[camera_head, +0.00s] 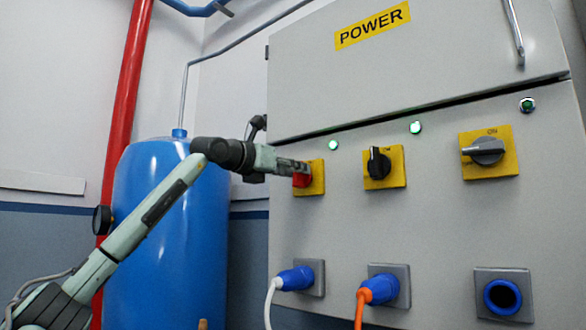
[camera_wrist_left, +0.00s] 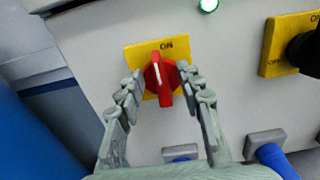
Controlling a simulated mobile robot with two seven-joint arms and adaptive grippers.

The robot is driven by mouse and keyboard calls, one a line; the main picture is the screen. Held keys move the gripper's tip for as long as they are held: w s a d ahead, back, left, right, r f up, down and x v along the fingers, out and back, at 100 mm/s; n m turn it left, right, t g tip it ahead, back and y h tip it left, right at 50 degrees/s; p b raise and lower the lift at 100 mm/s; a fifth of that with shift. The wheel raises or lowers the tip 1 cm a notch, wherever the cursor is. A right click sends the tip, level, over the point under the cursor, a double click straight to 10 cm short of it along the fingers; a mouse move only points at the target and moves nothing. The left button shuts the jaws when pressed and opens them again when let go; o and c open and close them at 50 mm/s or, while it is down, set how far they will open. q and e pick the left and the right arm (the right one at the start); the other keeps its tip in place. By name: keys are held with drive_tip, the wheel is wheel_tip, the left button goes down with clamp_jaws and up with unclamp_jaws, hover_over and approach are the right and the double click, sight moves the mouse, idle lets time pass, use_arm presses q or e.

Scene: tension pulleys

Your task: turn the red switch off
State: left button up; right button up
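The red switch (camera_wrist_left: 160,78) is a rotary knob on a yellow plate (camera_wrist_left: 140,53) in the left wrist view. Its handle stands nearly upright, with its white mark towards the ON label at the top. In the head view the red switch (camera_head: 301,180) is leftmost in the row and partly covered by my gripper. My left gripper (camera_wrist_left: 164,84) is open, with one finger on each side of the knob; a small gap seems to show on both sides. In the head view my left gripper (camera_head: 296,167) reaches the panel from the left. My right gripper is not in view.
A black switch (camera_head: 378,163) and a grey switch (camera_head: 487,151) sit to the right on the grey cabinet (camera_head: 430,220). Green lamps (camera_head: 415,128) glow above. Blue plugs (camera_head: 380,290) with cables are below. A blue tank (camera_head: 165,260) and red pipe (camera_head: 128,80) stand left.

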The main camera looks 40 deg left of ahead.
use_arm(q)
drive_tip(key=shift+w, duration=0.1)
clamp_jaws()
drive_tip(key=shift+n, duration=0.3)
drive_tip(key=shift+a+f+n+b, duration=0.2)
drive_tip(key=shift+n+b, duration=0.1)
drive_tip(key=shift+n, duration=2.55)
drive_tip(key=shift+a+f+n+b, duration=0.2)
drive_tip(key=shift+n+b, duration=0.15)
drive_tip(key=shift+n, duration=2.55)
drive_tip(key=shift+a+f+n+b, duration=0.2)
drive_tip(key=shift+n+b, duration=0.1)
drive_tip(key=shift+n, duration=2.55)
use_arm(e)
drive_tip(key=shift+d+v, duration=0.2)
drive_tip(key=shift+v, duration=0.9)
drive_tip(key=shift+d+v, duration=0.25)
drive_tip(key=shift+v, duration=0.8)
